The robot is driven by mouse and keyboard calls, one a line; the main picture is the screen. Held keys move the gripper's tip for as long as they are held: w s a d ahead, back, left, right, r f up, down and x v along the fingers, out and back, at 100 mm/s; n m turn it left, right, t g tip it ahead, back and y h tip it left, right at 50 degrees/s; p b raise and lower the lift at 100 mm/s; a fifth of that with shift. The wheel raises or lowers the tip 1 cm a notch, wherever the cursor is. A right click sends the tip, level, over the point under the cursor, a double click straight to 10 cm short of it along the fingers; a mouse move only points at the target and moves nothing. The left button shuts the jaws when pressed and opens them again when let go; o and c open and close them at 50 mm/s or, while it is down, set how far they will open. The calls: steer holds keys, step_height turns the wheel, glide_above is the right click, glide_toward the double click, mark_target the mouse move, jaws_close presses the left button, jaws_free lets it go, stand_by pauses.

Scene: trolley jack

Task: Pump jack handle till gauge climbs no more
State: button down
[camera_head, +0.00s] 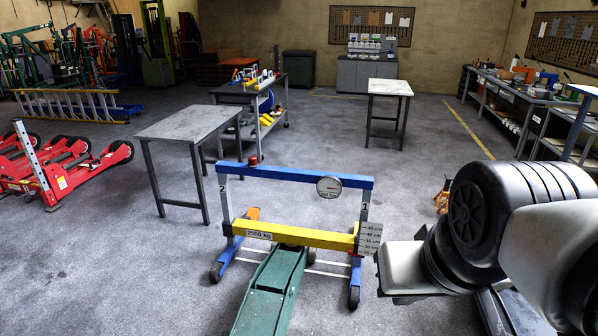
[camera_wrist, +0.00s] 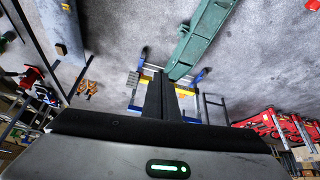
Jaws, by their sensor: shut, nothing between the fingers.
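The green trolley jack (camera_head: 268,290) reaches from the bottom edge of the head view under a yellow beam (camera_head: 300,235) marked 2500 kg. It also shows at the top of the wrist view (camera_wrist: 205,35). I cannot make out its handle. The beam sits low in a blue and grey frame (camera_head: 270,172). A round gauge (camera_head: 328,187) hangs on the top bar; its needle is too small to read surely. A height scale (camera_head: 369,239) stands at the beam's right end. My gripper (camera_wrist: 168,80) is shut and empty, apart from the jack.
A grey table (camera_head: 188,123) stands left of the frame, and a white-topped table (camera_head: 390,88) stands behind. Red jacks (camera_head: 60,170) fill the far left. A workbench (camera_head: 515,95) runs along the right. Floor is free around the frame's left side.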

steer(key=w+a+f+n+g+y+b, duration=0.1)
steer(key=w+a+f+n+g+b, duration=0.2)
steer(key=a, duration=0.7)
steer(key=w+a+f+n+g+y+b, duration=0.1)
steer(key=w+a+n, duration=0.25)
steer(key=a, duration=0.75)
steer(key=s+a+f+n+g+b, duration=0.1)
steer(key=s+a+f+n, duration=0.3)
steer(key=a, duration=0.8)
steer(key=s+a+f+n+g+b, duration=0.1)
steer(key=s+a+f+n+g, duration=0.3)
steer(key=a, duration=0.9)
steer(key=s+f, duration=0.3)
steer(key=f, duration=0.1)
steer(key=shift+s+a+h, duration=0.15)
steer(key=shift+h, duration=0.15)
steer(key=shift+f, duration=0.15)
